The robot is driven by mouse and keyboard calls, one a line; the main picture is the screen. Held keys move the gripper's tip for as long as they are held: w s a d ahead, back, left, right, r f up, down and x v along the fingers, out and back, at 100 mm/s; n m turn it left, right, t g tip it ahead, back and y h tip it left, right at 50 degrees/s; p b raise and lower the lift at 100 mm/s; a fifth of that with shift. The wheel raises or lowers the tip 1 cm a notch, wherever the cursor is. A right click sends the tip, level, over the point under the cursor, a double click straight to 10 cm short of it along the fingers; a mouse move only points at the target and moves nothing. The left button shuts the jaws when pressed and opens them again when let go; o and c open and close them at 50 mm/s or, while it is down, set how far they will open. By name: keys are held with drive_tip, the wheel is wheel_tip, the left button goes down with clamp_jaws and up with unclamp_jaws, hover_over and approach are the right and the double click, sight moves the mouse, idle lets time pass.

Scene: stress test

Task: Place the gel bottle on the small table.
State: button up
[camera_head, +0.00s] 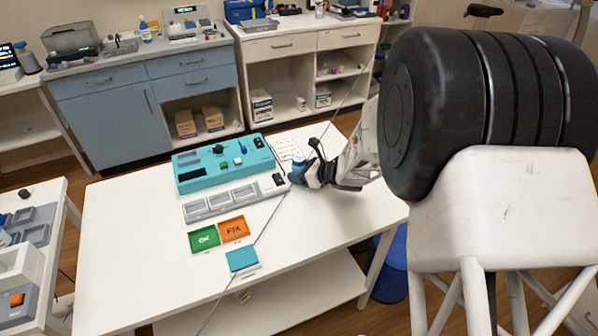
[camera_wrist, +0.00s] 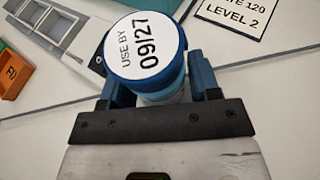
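A bottle (camera_wrist: 145,45) with a blue side and a round white top reading "USE BY 09/27" fills the gap between the blue fingers of my gripper (camera_wrist: 163,88) in the wrist view. The fingers appear closed against its sides. In the head view the bottle (camera_head: 299,171) is a small blue shape at my gripper (camera_head: 308,178), over the right part of the white table (camera_head: 140,270). Its lower end is hidden, so I cannot tell whether it touches the tabletop. Another small blue-and-white bottle (camera_head: 145,31) stands on the back counter.
A teal device (camera_head: 200,180) and a grey compartment tray (camera_head: 222,203) lie just left of my gripper. Green OK (camera_head: 203,239) and orange FIX (camera_head: 234,229) trays and a teal block (camera_head: 242,260) lie nearer. The table's front left is bare. A blue bin (camera_head: 390,270) stands below right.

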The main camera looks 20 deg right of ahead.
drive_tip(key=shift+r, duration=0.15)
drive_tip(key=shift+v, duration=6)
drive_tip(key=shift+r, duration=0.1)
drive_tip(key=shift+w+r, duration=0.15)
drive_tip(key=shift+r, duration=0.05)
wheel_tip(320, 180, up, 19)
drive_tip(key=a+m+h, duration=0.3)
drive_tip(key=m+h, duration=0.7)
drive_tip(key=m, duration=1.1)
drive_tip(key=s+a+r+m+g+y, duration=0.1)
drive_tip(key=s+a+m+g, duration=0.3)
drive_tip(key=s+a+m, duration=0.4)
drive_tip(key=s+a+r+m+g+y, duration=0.1)
drive_tip(key=s+a+r+m+g, duration=0.3)
drive_tip(key=s+a+m, duration=0.4)
drive_tip(key=s+m, duration=0.6)
drive_tip(key=s, duration=0.2)
drive_tip(key=shift+s+a+r, duration=0.15)
drive_tip(key=shift+s+a, duration=0.2)
